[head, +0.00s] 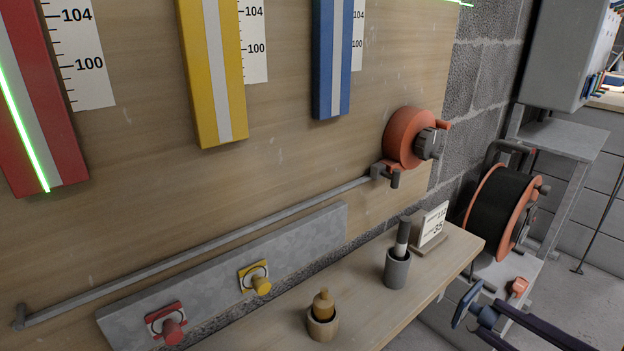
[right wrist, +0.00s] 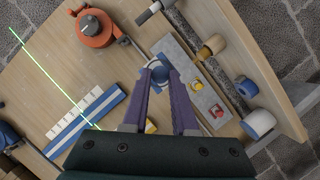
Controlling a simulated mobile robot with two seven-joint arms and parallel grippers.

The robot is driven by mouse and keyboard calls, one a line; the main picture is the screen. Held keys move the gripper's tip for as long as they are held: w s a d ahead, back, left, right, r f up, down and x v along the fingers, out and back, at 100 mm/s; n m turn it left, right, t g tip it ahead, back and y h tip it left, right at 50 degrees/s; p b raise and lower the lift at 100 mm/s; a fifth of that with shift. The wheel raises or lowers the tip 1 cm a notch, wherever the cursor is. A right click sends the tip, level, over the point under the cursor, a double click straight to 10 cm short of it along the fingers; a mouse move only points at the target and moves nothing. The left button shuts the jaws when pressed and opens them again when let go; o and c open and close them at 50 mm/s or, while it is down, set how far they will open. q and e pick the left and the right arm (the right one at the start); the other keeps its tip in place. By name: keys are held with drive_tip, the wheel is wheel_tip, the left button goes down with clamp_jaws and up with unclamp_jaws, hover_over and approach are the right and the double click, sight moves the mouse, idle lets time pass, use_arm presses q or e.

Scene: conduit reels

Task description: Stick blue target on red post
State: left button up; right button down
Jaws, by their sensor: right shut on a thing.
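The red post (head: 35,110) hangs on the wooden board at the far left of the head view, with a grey centre stripe and a green line along it. My right gripper (head: 474,311) is at the lower right of the head view, away from the board and right of the shelf. It is shut on the blue target (head: 465,304), seen nearly edge-on. The right wrist view shows the blue target (right wrist: 157,72) between the fingertips (right wrist: 160,80). The red target (head: 173,330) and yellow target (head: 260,284) sit on a grey strip. My left gripper is not in view.
The yellow post (head: 213,75) and blue post (head: 332,60) hang right of the red post. An orange reel (head: 408,138) and long rod (head: 200,250) are on the board. The shelf (head: 375,315) holds two cups and a sign (head: 430,224). A black cable reel (head: 497,212) stands right.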

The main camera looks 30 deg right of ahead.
drive_tip(key=shift+s+d, duration=0.1)
drive_tip(key=shift+s, duration=1)
